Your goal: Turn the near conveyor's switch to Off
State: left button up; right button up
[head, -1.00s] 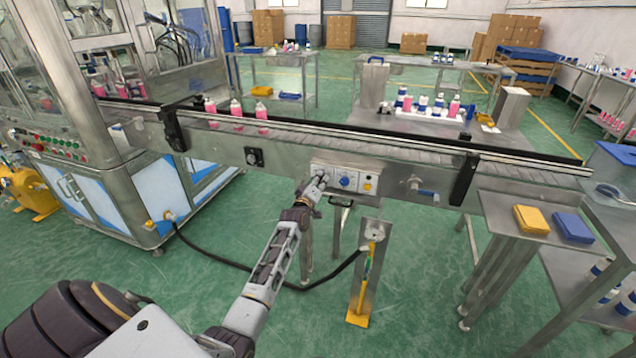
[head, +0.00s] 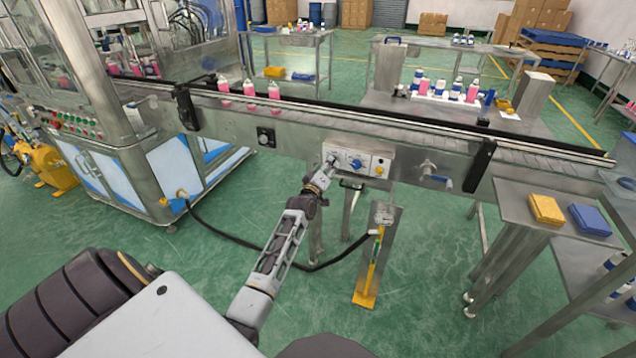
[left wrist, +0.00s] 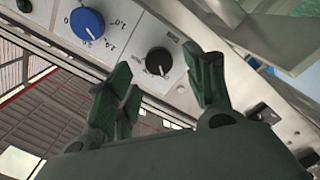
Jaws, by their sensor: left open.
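The near conveyor (head: 400,135) crosses the head view and has a pale control panel (head: 368,152) on its front side. In the left wrist view the panel carries a black knob (left wrist: 158,61), with a blue knob (left wrist: 87,23) beside it; the blue knob also shows in the head view (head: 356,163). My left gripper (head: 325,172) is at the panel's left end. Its open fingers (left wrist: 160,70) are on either side of the black knob in the left wrist view; I cannot tell whether they touch it. The black knob is largely hidden by the gripper in the head view. My right gripper is out of view.
Several pink bottles (head: 248,90) stand on the conveyor's left part. A post with a yellow foot (head: 365,299) stands below the panel, and a black hose (head: 240,245) runs along the floor. A side table with a yellow box (head: 545,209) is at the right.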

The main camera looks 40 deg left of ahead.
pick_arm(q)
jog(key=v, duration=0.8)
jog(key=shift+s, duration=0.4)
jog(key=shift+a, duration=0.1)
